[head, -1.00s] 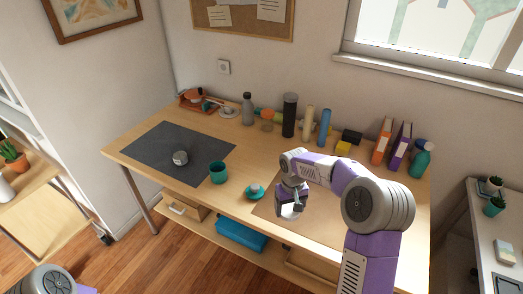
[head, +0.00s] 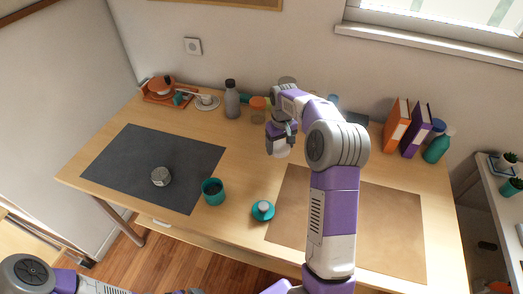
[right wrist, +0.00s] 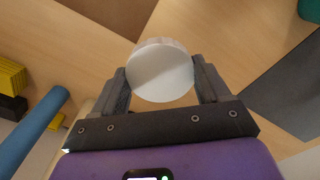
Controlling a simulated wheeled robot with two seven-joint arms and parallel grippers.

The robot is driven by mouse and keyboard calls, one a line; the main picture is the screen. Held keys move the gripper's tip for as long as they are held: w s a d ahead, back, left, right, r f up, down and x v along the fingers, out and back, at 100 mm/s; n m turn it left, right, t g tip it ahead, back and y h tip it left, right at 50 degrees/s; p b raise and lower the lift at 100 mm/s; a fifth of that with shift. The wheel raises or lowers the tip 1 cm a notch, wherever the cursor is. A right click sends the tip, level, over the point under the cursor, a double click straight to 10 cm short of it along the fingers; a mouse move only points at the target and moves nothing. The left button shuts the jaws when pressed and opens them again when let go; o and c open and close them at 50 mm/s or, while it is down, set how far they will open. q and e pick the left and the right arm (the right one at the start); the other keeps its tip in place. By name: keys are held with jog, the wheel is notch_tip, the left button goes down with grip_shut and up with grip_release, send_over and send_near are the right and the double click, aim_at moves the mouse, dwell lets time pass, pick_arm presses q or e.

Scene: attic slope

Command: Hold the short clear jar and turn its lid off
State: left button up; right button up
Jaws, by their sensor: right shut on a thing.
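My right gripper (head: 281,132) is shut on a short, pale, round thing (head: 281,147) that looks like the short clear jar. It hangs below the fingers, over the back middle of the desk. In the right wrist view, my right gripper (right wrist: 163,88) has a finger on either side of the jar (right wrist: 162,72). A flat, whitish round face points to the camera, with a pale side wall beyond it. I cannot tell lid from body. My left arm enters at the lower left of the head view, but its gripper is out of view.
A small grey round container (head: 161,176) stands on the dark mat (head: 130,155). A teal cup (head: 213,191) and a small teal item (head: 262,210) stand near the front. A bottle (head: 232,99) and an orange-topped jar (head: 258,107) stand behind. The tan mat (head: 390,225) looks clear.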

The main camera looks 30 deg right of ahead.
aim_at(281, 148)
jog(key=f, duration=0.3)
jog(key=f+b, duration=0.1)
jog(key=shift+s+f, duration=0.15)
jog(key=shift+s, duration=0.2)
jog(key=shift+w+f+b, duration=0.1)
jog(key=shift+f+b, duration=0.5)
jog(key=shift+f, duration=1.75)
jog(key=shift+f, duration=0.2)
jog(key=o, duration=1.1)
jog(key=shift+o, duration=0.2)
jog(key=shift+r, duration=0.1)
notch_tip(281, 148, up, 12)
jog(key=p, duration=0.3)
jog(key=shift+r, duration=0.15)
